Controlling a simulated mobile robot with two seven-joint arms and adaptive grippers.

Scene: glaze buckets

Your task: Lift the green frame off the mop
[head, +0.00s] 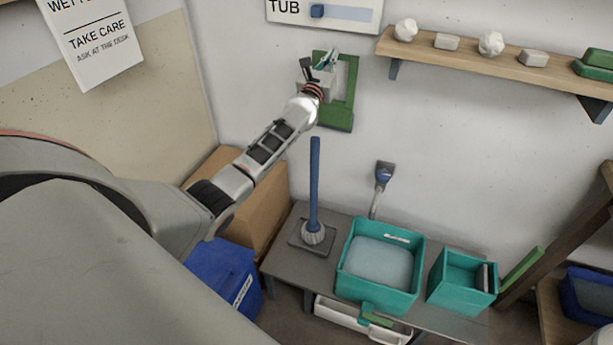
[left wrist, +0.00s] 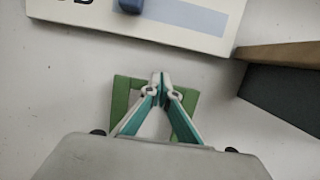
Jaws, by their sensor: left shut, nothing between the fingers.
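The green frame (head: 350,85) is upright close to the wall, above and to the right of the mop handle's top in the head view. It also shows behind the fingers in the left wrist view (left wrist: 121,95). The mop (head: 314,180) stands upright with a blue handle and a pale head on a grey square base. The frame is not around the handle; what holds it up is unclear. My left gripper (head: 328,57) is shut and empty in front of the frame's upper left part; its fingertips (left wrist: 160,76) meet near the frame's top edge. My right gripper is out of view.
A teal tub (head: 418,262) and a smaller teal bin (head: 464,302) stand on the grey table (head: 290,262). A brush (head: 383,176) is by the wall. A wooden shelf (head: 465,53) is at the upper right. A cardboard box (head: 262,205) is beside the table.

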